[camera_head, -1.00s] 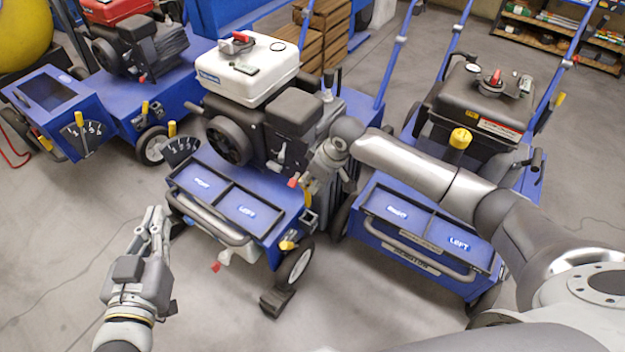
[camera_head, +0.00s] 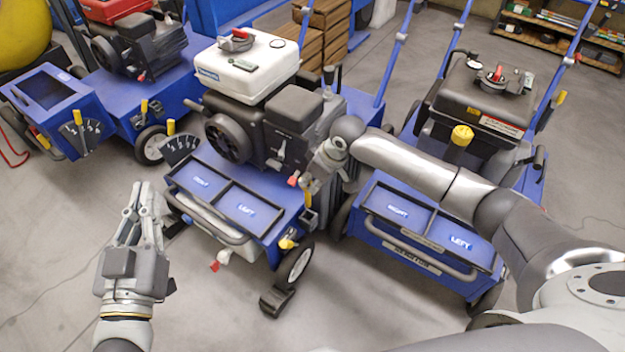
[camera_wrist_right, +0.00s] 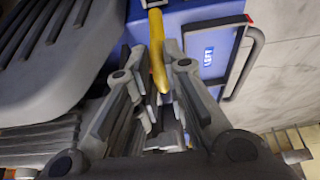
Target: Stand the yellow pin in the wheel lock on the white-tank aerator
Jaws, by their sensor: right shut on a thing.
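The white-tank aerator (camera_head: 248,72) stands in the middle of the head view, blue with a black engine. My right gripper (camera_head: 313,184) is over its right side, just above the front wheel (camera_head: 294,264). In the right wrist view it (camera_wrist_right: 155,85) is shut on the yellow pin (camera_wrist_right: 157,45), which runs lengthwise between the fingers and sticks out beyond the tips. In the head view a bit of yellow (camera_head: 308,199) shows below that gripper; the wheel lock there is largely hidden. My left gripper (camera_head: 146,188) is empty, left of the aerator; its finger gap is unclear.
Trays marked RIGHT (camera_head: 202,183) and LEFT (camera_head: 246,209) are on the aerator's front. A black-tank aerator (camera_head: 484,100) stands close on the right, a red-tank one (camera_head: 115,10) on the left. A black pedal-like block (camera_head: 277,301) lies by the wheel. Floor is clear at front left.

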